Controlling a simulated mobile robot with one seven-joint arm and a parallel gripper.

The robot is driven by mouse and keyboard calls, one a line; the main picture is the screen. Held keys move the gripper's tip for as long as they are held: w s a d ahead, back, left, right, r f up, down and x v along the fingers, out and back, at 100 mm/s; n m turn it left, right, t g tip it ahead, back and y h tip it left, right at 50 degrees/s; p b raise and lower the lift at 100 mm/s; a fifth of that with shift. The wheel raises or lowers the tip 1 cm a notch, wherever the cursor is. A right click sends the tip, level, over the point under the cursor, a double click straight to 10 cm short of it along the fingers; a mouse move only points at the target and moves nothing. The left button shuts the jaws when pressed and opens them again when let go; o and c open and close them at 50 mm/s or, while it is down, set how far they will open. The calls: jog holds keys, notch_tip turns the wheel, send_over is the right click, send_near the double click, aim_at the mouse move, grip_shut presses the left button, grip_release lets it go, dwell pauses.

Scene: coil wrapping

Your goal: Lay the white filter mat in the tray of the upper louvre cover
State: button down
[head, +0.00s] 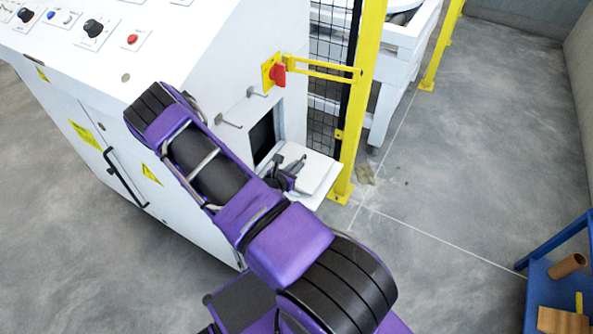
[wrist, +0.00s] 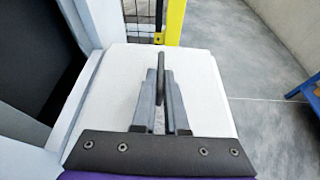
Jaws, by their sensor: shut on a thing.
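The white filter mat (head: 312,176) is a pale flat slab at the small opening in the side of the white cabinet. It fills the middle of the wrist view (wrist: 205,90). My gripper (head: 297,165) is over it, and its fingers (wrist: 160,100) are closed on a thin dark upright piece, which seems to be the mat's grip. The upper louvre cover (head: 332,173) appears as a white panel folded outward under the mat. Its pale edge shows at the left in the wrist view (wrist: 82,85). I cannot tell whether the mat touches the tray, as its underside is hidden.
The dark cabinet opening (head: 262,135) is left of the mat, with two pegs (head: 229,122) above it. A yellow post (head: 352,130) and mesh fence stand close behind. A red switch (head: 277,73) is above. A blue stand (head: 560,275) is at far right.

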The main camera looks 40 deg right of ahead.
jog(key=shift+f, duration=0.85)
jog(key=shift+f, duration=0.1)
jog(key=c, duration=0.9)
grip_release()
jog(key=shift+c, duration=0.2)
jog(key=p+v, duration=0.1)
jog(key=v, duration=1.1)
jog(key=shift+w+p, duration=0.1)
jog(key=shift+p, duration=0.2)
